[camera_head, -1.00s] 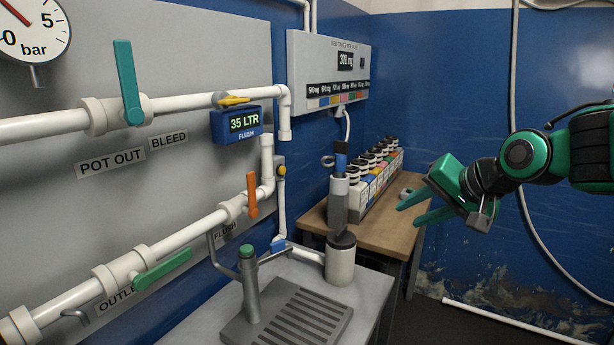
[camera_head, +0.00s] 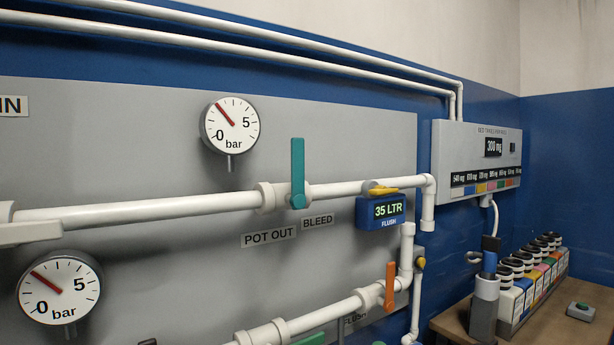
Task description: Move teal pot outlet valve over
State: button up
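The teal pot outlet valve handle (camera_head: 298,172) stands upright, across the white upper pipe (camera_head: 150,209), just above the "POT OUT" label (camera_head: 269,237). The handle reaches well above the pipe, and its lower end sits on the valve body. My gripper is out of view now, so its place relative to the valve does not show.
An orange lever (camera_head: 390,286) is lower. Pressure gauges (camera_head: 230,125) hang on the grey panel. Several bottles (camera_head: 535,270) stand on the wooden table at right.

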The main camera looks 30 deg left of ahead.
aim_at(298, 201)
jog(key=u, duration=1.05)
jog(key=k, duration=0.5)
jog(key=u, duration=0.45)
jog(key=i, duration=0.5)
